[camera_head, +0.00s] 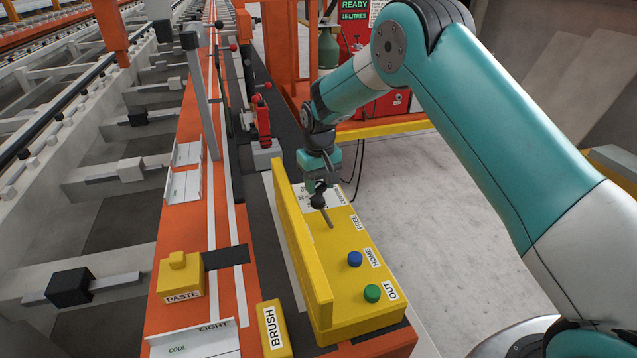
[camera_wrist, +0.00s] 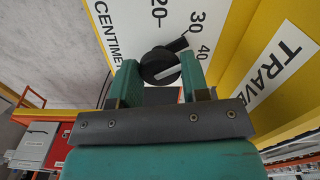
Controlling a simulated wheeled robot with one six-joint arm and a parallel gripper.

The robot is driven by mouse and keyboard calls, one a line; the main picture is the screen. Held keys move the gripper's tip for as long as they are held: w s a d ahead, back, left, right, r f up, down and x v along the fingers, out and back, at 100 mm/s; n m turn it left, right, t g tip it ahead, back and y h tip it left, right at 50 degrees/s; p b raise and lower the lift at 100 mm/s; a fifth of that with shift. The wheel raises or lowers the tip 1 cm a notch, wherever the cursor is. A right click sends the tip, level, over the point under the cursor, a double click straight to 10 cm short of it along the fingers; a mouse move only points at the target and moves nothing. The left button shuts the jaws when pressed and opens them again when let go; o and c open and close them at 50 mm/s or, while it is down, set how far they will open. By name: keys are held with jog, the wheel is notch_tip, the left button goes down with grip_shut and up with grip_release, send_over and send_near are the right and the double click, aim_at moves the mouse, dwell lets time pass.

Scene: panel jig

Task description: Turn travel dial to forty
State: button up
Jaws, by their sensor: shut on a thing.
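The travel dial (camera_wrist: 160,66) is a round black knob with a white line on its face and a black tab at its rim. In the wrist view the tab points up and right, roughly at the 30 mark, short of 40. In the head view my gripper (camera_head: 316,182) is over the far end of the yellow panel box (camera_head: 345,300), hiding most of the dial.
A lever with a black ball (camera_head: 318,201) stands close to my gripper by the FREE label. A blue button (camera_head: 355,259) and a green button (camera_head: 372,293) sit nearer. A yellow upright plate (camera_head: 302,240) edges the box's left. Grey floor at right is clear.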

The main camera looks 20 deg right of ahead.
aim_at(319, 184)
jog(key=m, duration=0.6)
jog(key=shift+m, duration=0.3)
dwell(0.4)
jog(key=o, duration=0.9)
notch_tip(319, 184, up, 18)
jog(key=shift+f+b, duration=0.25)
jog(key=shift+b, duration=0.7)
